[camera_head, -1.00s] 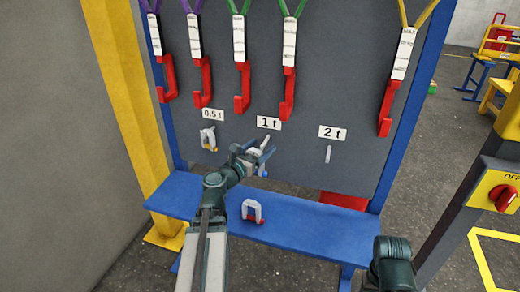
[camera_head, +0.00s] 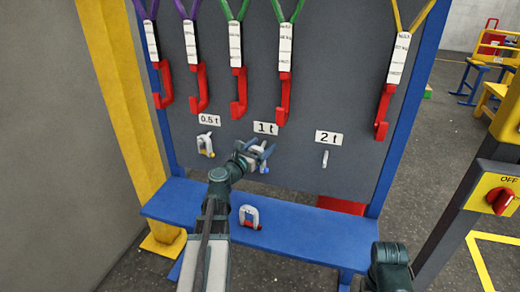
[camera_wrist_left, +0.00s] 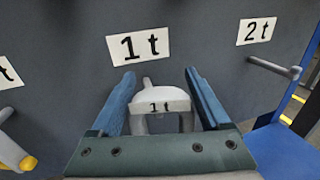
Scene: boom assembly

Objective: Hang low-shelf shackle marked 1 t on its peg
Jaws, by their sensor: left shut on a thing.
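The pale shackle marked 1 t (camera_wrist_left: 158,103) is between the fingers of my left gripper (camera_wrist_left: 163,100), which is shut on it. In the head view my left gripper (camera_head: 257,152) is at the board just under the 1 t sign (camera_head: 265,128). The 1 t peg (camera_wrist_left: 147,82) shows just above the shackle's bow in the wrist view. I cannot tell whether the bow is around the peg or in front of it. In the head view the gripper partly hides the shackle. My right gripper is out of view.
Another shackle hangs at the 0.5 t peg (camera_head: 205,145). The 2 t peg (camera_head: 325,158) is bare. A shackle with a red part (camera_head: 249,216) stands on the blue shelf (camera_head: 310,237). Red hooks on slings hang above the signs. A switch post (camera_head: 495,190) stands at the right.

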